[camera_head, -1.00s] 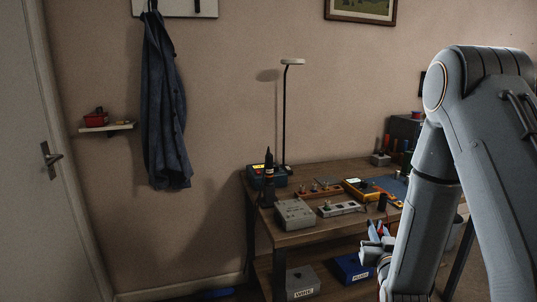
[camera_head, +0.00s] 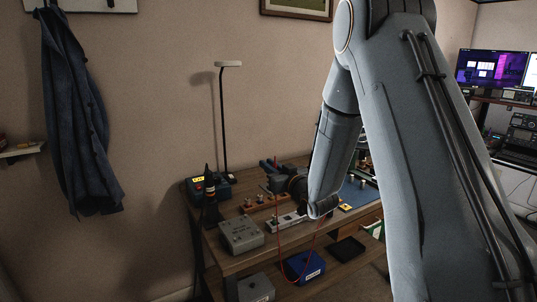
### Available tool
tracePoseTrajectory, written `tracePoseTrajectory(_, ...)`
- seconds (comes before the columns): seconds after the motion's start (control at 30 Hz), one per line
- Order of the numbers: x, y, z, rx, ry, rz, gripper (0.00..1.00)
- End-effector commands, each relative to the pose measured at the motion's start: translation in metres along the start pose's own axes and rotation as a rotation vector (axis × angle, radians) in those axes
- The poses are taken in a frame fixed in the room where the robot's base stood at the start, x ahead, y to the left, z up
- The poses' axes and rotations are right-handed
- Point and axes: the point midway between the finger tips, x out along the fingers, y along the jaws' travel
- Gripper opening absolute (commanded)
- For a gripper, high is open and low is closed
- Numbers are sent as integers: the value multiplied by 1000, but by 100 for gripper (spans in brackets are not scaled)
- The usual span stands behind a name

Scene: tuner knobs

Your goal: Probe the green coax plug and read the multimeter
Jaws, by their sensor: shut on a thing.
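My gripper (camera_head: 272,178) is small and dark in the picture, above the back middle of the workbench. It is shut on a thin probe, mostly hidden, from which a red lead (camera_head: 304,262) seems to hang in a loop past the bench's front edge. A wooden strip with knobs or plugs (camera_head: 257,204) lies below and left of the gripper; whether the tip touches anything there I cannot tell. I cannot make out the green coax plug. The multimeter and its reading are not visible; my arm covers that part of the bench.
A grey box (camera_head: 241,234) and a pale strip (camera_head: 288,220) stand at the front. A blue station (camera_head: 221,184) and a lamp (camera_head: 223,115) stand at the back left. A blue bin (camera_head: 302,266) and a black tray (camera_head: 347,249) are lower down.

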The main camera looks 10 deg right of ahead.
Motion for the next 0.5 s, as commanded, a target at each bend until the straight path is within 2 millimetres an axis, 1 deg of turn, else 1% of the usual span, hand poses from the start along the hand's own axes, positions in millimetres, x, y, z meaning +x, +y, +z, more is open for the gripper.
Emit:
tracePoseTrajectory(0.03,0,2,-4,-1,0,-3,0)
tracePoseTrajectory(0.17,0,7,-1,0,-1,0,0)
tracePoseTrajectory(0.37,-2,12,12,1,-2,8,0)
tracePoseTrajectory(0.5,-2,12,26,2,-3,8,0)
